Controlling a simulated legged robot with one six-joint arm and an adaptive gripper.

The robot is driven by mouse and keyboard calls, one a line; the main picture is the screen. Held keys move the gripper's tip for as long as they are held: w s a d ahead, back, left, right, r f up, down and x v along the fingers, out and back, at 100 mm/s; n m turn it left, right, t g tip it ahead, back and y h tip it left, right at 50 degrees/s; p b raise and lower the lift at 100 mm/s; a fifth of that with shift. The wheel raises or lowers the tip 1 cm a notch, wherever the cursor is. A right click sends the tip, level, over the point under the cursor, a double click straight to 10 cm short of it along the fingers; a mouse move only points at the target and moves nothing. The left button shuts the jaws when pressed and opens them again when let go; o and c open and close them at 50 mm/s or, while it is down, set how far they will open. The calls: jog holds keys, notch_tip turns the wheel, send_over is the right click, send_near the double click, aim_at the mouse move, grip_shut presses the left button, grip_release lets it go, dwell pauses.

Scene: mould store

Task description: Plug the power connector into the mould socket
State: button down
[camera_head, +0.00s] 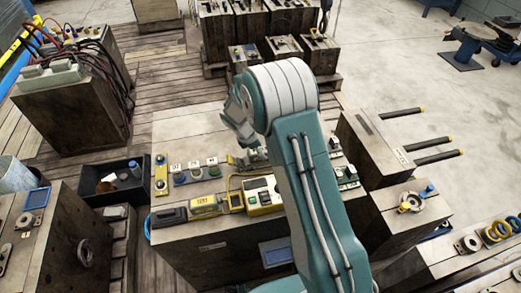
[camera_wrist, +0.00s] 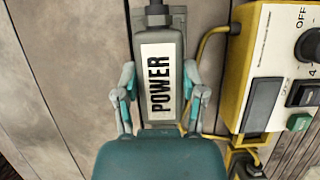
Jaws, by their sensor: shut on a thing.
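The power connector (camera_wrist: 173,52) is a grey block with a white label reading POWER, and a dark cable leaves its top end in the wrist view. My gripper (camera_wrist: 161,90) has one finger on each side of the connector and is shut on it. In the head view my gripper (camera_head: 247,157) is low over the wooden mould block (camera_head: 225,248), behind the yellow-edged control box (camera_head: 264,194). That box also shows at the right of the wrist view (camera_wrist: 253,62). I cannot pick out the mould socket with certainty; my arm hides part of the block's top.
A row of coloured buttons (camera_head: 196,172) is left of my gripper. A yellow labelled unit (camera_head: 205,204) and a dark grey unit (camera_head: 169,216) lie at the block's front left. A black bin (camera_head: 113,181) stands left of the block. Other mould blocks surround it.

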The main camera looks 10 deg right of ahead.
jog(key=shift+c, duration=0.4)
grip_release()
jog(key=shift+o, duration=0.4)
jog(key=shift+r, duration=3.75)
